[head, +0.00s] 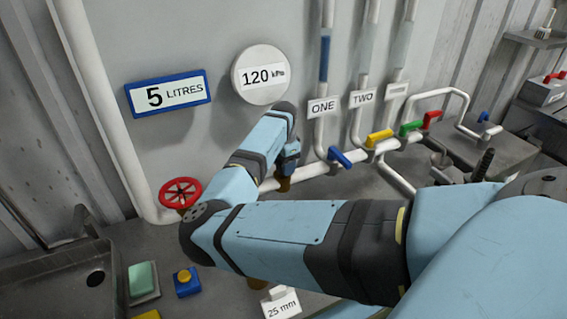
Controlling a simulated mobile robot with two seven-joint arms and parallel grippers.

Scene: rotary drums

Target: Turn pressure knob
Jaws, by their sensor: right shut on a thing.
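The round white pressure dial (262,75) on the grey wall panel reads 120 kPa. My right arm reaches in from the right, bends at the lower left and rises to the panel. Its gripper (286,174) points down below the dial, at the white pipe. It is shut on a small brown, knob-like piece (284,185). The arm hides most of that piece, and I cannot tell its full shape. My left gripper is not in view.
A red handwheel (180,193) stands left of my right arm. Blue (339,157), yellow (379,138), green (410,128) and red (431,120) levers line the pipe at right. A 5 LITRES sign (168,94) hangs left. A green block (143,279) lies at lower left.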

